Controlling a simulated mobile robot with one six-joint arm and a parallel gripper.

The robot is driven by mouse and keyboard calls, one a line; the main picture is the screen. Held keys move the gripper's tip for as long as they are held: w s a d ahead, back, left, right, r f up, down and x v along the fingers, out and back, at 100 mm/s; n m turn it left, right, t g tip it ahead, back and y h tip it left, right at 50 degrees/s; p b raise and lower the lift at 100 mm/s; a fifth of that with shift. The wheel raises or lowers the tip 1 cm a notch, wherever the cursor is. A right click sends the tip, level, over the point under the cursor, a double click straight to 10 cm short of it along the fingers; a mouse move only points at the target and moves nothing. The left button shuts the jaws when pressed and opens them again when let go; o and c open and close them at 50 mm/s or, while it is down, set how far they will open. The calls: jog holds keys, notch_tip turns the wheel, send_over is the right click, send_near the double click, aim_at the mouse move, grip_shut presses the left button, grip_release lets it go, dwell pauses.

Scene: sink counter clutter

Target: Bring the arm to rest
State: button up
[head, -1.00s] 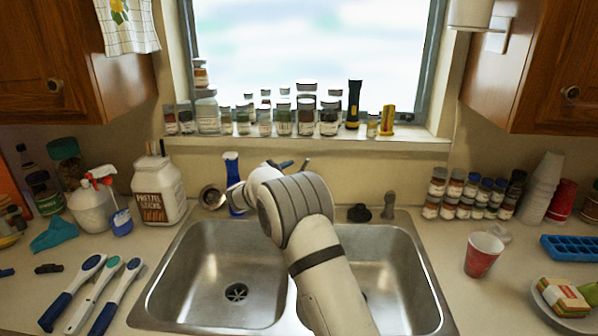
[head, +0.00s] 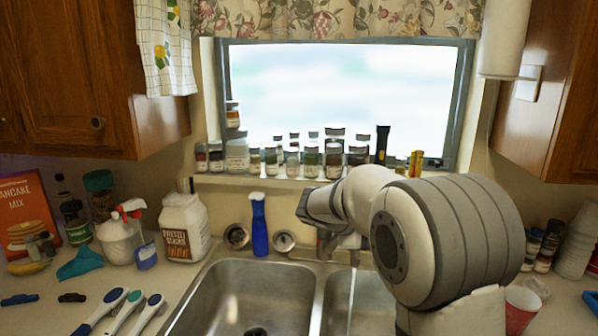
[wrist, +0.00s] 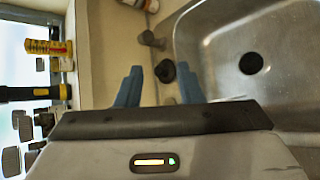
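My arm reaches up over the double sink (head: 245,285) in the head view, bent, with its wrist in front of the window sill. My gripper (wrist: 158,72) shows in the wrist view as two blue fingers standing apart with nothing held between them. Beyond the fingers lie a black stopper (wrist: 165,71) and a steel fitting (wrist: 152,40) at the sink's back edge; both appear apart from the fingers. In the head view the fingertips are hidden behind the wrist.
Jars line the sill, with a black flashlight (head: 382,145). A white jug (head: 184,228) and brushes (head: 120,312) are on the left counter. A red cup (head: 521,308) is partly behind my arm.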

jog(key=s+a+f+m+g+y, duration=0.1)
jog(key=s+m+y, duration=0.4)
jog(key=s, duration=1.1)
jog(key=s+a+f+m+y, duration=0.2)
jog(key=s+m, duration=0.5)
jog(key=s, duration=1)
jog(key=f+y, duration=0.1)
jog(key=y, duration=0.1)
jog(key=shift+a+g+y, duration=0.2)
jog(key=shift+g+y, duration=0.2)
jog(key=shift+o, duration=0.3)
jog(key=shift+f, duration=0.1)
